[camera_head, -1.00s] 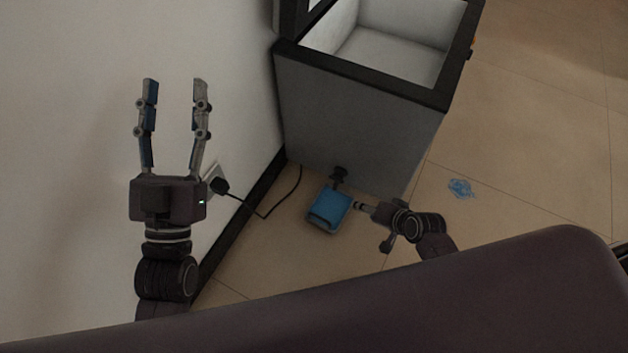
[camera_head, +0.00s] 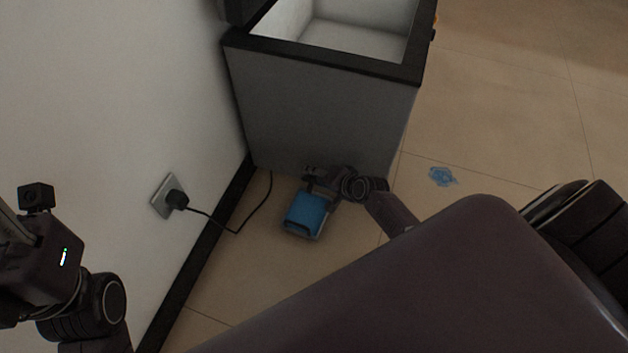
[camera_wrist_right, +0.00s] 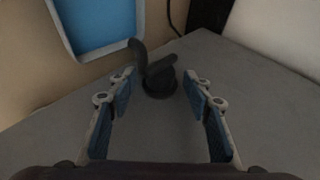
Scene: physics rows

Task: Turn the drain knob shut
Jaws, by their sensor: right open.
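The drain knob (camera_wrist_right: 160,82) is a dark fitting with a curved spout, low on the front wall of the grey chest freezer (camera_head: 320,115). In the right wrist view it sits centrally, between and just beyond my open fingertips. I see no contact. My right gripper (camera_wrist_right: 160,76) is open and empty, pointing at the wall. In the head view my right gripper (camera_head: 318,178) is low against the freezer, and it and my wrist largely hide the knob. My left gripper (camera_head: 30,250) is at the left edge with its fingertips out of frame.
A blue tray (camera_head: 307,216) lies on the floor below the drain, close to my right wrist; it also shows in the wrist view (camera_wrist_right: 98,22). A power cord runs from a wall socket (camera_head: 168,196) along the floor. A blue puddle (camera_head: 442,176) lies on clear floor at right.

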